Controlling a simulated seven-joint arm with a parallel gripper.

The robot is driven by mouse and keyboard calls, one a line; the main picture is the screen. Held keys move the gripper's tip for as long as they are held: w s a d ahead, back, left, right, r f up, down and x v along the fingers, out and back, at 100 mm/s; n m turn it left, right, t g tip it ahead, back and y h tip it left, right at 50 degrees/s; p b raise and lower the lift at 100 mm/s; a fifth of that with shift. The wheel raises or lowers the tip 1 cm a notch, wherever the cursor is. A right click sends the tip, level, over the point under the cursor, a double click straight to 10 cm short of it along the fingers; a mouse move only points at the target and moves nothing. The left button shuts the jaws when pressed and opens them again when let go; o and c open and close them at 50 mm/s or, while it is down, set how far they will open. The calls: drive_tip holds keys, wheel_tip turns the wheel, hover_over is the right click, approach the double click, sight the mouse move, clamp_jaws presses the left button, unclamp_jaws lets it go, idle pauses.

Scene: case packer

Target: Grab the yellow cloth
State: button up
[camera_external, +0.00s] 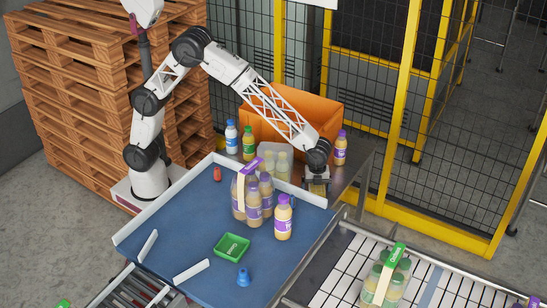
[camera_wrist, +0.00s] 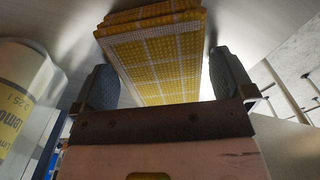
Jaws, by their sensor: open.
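The yellow cloth (camera_wrist: 155,62) is a folded, checked stack with pale lines in the wrist view. It lies between the two dark fingers of my gripper (camera_wrist: 163,72), which are apart with visible gaps beside the cloth. In the external view my gripper (camera_external: 316,178) points down at the right end of the grey metal table, beside the orange crate. A bit of the yellow cloth (camera_external: 317,188) shows under it there; the fingers hide most of it. I cannot tell whether a finger touches the cloth.
A bottle with a yellow label (camera_wrist: 18,105) stands close at left in the wrist view. The orange crate (camera_external: 290,112) and a purple-capped bottle (camera_external: 341,148) are near my gripper. The blue table (camera_external: 180,240) holds several bottles and a green tray (camera_external: 231,247). A yellow-framed fence (camera_external: 398,110) stands behind.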

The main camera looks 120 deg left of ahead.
drive_tip(key=c, duration=1)
drive_tip(key=shift+o, duration=0.2)
drive_tip(key=shift+r, duration=0.1)
drive_tip(key=shift+r, duration=4.95)
